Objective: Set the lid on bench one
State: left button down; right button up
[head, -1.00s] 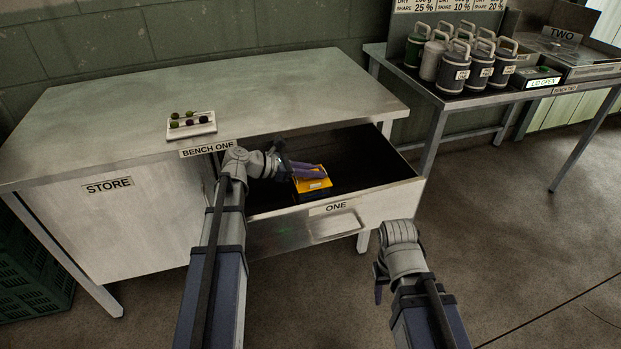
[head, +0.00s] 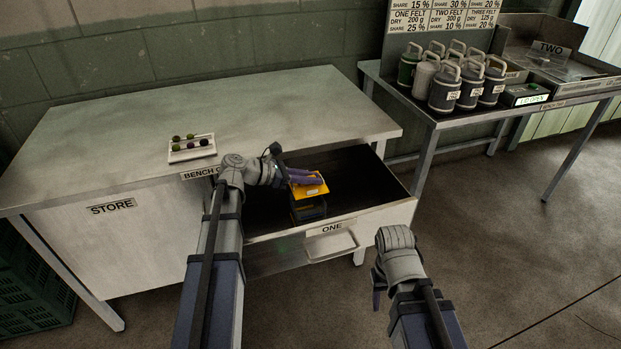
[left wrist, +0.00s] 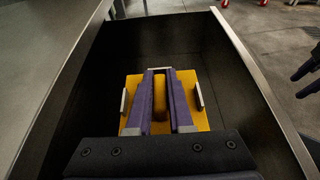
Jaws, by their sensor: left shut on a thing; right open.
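The yellow lid (head: 311,191) is in my left gripper (head: 303,177), over the open drawer (head: 365,220) of bench one (head: 270,110). In the left wrist view the purple fingers (left wrist: 160,100) are shut on a raised yellow bar of the lid (left wrist: 132,85), with a pale upright strip at each side. A dark box-like thing (head: 309,211) shows just below the lid in the head view; I cannot tell whether they touch. My right gripper (head: 378,287) is open and empty, in front of the drawer at the right.
A white tray (head: 192,155) with several small dark balls sits on bench one's top. The rest of that top is clear. Bench two (head: 440,118) at the right holds several handled canisters (head: 445,88) and a box with a green display (head: 527,95). A green crate (head: 30,285) stands at left.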

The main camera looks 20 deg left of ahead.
pick_arm(q)
jog(key=shift+r+p, duration=1.75)
jog(key=shift+r, duration=0.65)
pick_arm(e)
jog(key=shift+r, duration=2.4)
